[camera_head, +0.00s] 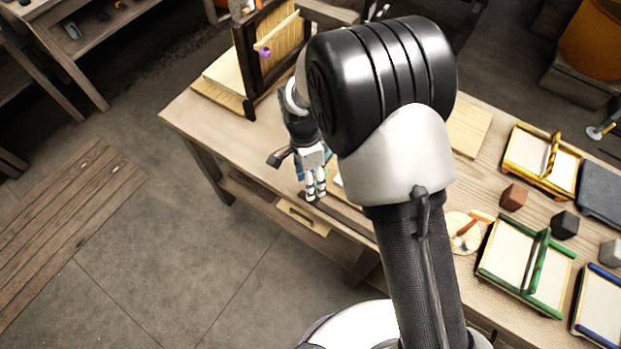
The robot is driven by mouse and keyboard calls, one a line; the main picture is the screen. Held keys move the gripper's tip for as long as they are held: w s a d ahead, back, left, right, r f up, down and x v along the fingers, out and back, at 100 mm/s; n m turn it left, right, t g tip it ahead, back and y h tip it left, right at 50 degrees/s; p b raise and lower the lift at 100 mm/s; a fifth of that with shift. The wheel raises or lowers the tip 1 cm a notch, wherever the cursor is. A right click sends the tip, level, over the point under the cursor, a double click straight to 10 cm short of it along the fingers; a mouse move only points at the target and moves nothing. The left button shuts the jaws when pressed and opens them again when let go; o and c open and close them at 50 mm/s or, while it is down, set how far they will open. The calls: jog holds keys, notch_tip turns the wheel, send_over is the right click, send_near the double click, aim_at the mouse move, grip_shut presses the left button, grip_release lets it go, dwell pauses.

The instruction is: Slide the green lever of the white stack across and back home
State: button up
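A green-framed tray (516,296) with a white surface lies on the right part of the table. A green bar (539,262) stands across it, tilted in the picture; I cannot tell whether it is the lever. My gripper (315,192) points downward near the table's front edge, well to the left of this tray. Its two fingers are close together, and no held thing shows clearly. Small green and white pieces show just right of the gripper, mostly hidden behind my arm. My arm also hides the middle of the table.
A yellow-framed tray (513,166), a blue-framed tray (578,326), and reddish (514,196), black (565,224) and grey blocks (611,252) surround the green-framed tray. A wooden upright frame (247,68) stands at the table's far left.

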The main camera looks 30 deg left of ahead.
notch_tip(320, 180, up, 12)
jog(key=w+a, duration=0.1)
jog(key=shift+w+a, duration=0.15)
jog(key=shift+a, duration=0.25)
jog(key=shift+f, duration=0.1)
